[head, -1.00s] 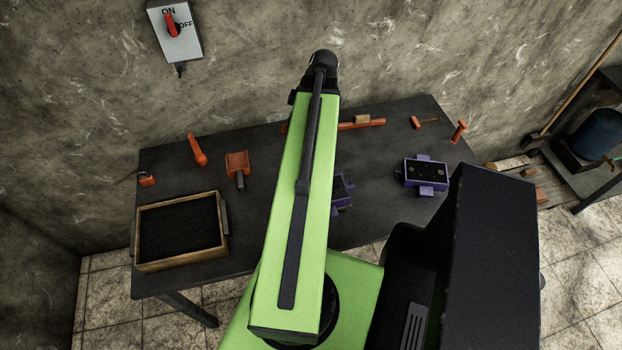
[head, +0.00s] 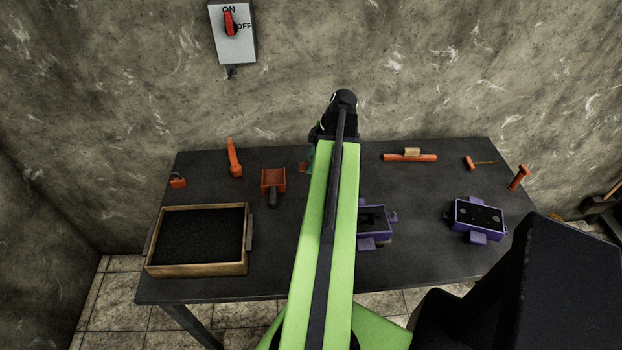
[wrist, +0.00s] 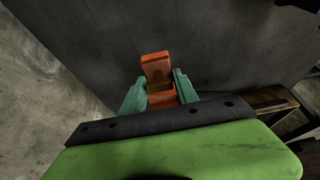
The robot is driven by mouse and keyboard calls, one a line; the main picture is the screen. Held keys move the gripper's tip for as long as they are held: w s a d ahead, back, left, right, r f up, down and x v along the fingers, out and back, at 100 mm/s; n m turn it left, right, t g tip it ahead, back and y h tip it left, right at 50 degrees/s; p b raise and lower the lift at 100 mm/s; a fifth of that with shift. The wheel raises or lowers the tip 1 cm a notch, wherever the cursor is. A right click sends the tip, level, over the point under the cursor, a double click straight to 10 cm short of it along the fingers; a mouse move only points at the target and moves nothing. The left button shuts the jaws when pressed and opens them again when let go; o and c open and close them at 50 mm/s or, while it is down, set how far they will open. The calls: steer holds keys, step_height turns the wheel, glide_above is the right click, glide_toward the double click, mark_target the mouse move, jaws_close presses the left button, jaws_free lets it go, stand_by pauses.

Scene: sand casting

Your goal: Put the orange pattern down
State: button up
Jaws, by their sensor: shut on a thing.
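In the wrist view the orange pattern (wrist: 157,67) sits between the two teal fingers of my gripper (wrist: 160,91), which is shut on it. The pattern looks blocky, with an upright piece in front of the fingers. A dark surface lies beyond it; I cannot tell whether the pattern touches it. In the head view only a bit of orange (head: 303,167) and a teal finger edge show left of my green arm, above the back part of the dark table (head: 330,282). My arm hides the rest.
A wooden-framed tray of black sand (head: 197,269) stands at the front left. An orange scoop (head: 273,181) and other orange tools lie along the back. Two purple flasks stand right of my arm, one near it (head: 374,239), one farther right (head: 478,237). Bare table lies between the flasks.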

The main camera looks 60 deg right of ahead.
step_height(320, 180, down, 4)
steer(key=b, duration=0.4)
steer(key=shift+w+f, duration=0.1)
steer(key=shift+f, duration=0.1)
steer(key=shift+r, duration=0.2)
steer(key=shift+f, duration=0.15)
steer(key=o, duration=1)
steer(key=shift+r+p, duration=0.35)
steer(key=shift+r, duration=0.05)
steer(key=p+v, duration=1)
steer(key=v, duration=0.1)
steer(key=shift+s+r, duration=0.2)
